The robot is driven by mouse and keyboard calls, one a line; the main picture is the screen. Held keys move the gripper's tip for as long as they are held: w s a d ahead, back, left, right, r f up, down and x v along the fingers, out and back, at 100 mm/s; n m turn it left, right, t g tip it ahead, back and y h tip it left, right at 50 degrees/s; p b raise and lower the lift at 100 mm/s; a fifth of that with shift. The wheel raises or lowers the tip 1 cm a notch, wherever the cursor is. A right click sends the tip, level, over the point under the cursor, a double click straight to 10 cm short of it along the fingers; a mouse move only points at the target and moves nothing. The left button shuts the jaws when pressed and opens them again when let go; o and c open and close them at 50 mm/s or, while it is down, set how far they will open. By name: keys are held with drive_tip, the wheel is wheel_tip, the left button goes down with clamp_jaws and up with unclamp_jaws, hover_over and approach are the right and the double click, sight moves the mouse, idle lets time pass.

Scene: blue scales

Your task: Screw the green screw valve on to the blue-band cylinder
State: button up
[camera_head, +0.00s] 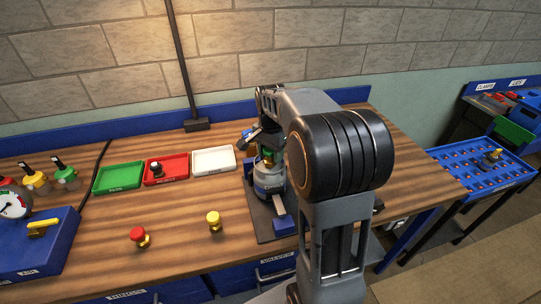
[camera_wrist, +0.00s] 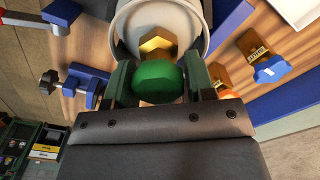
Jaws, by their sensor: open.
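The grey cylinder (camera_head: 270,187) stands upright on a dark base plate on the workbench, partly hidden by my arm. Its pale round collar (camera_wrist: 203,42) shows in the wrist view. The green screw valve (camera_wrist: 158,80) has a green knob and a brass hex body (camera_wrist: 157,45), lined up over the cylinder's top inside the collar. I cannot tell whether its thread is engaged. My gripper (camera_wrist: 158,84) is open, with one finger on each side of the green knob and small gaps showing. In the head view, the valve's green (camera_head: 267,157) shows just above the cylinder.
Green (camera_head: 104,190), red (camera_head: 182,177) and white trays (camera_head: 228,168) stand along the bench. A red-topped valve (camera_head: 139,236) and a yellow-topped valve (camera_head: 213,221) stand in front. Blue clamps (camera_wrist: 88,85) flank the cylinder. A brass part with a blue knob (camera_wrist: 270,69) is near my gripper.

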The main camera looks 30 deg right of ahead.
drive_tip(key=shift+f, duration=0.75)
drive_tip(key=shift+c, duration=0.2)
drive_tip(key=c, duration=0.6)
drive_tip(key=m, duration=0.5)
drive_tip(key=shift+m+p, duration=0.3)
drive_tip(key=shift+p, duration=0.05)
drive_tip(key=m, duration=0.4)
drive_tip(key=shift+r+m, duration=0.1)
drive_tip(key=shift+m, duration=0.3)
drive_tip(key=m+p, duration=0.1)
drive_tip(key=m, duration=0.8)
drive_tip(key=shift+m, duration=0.3)
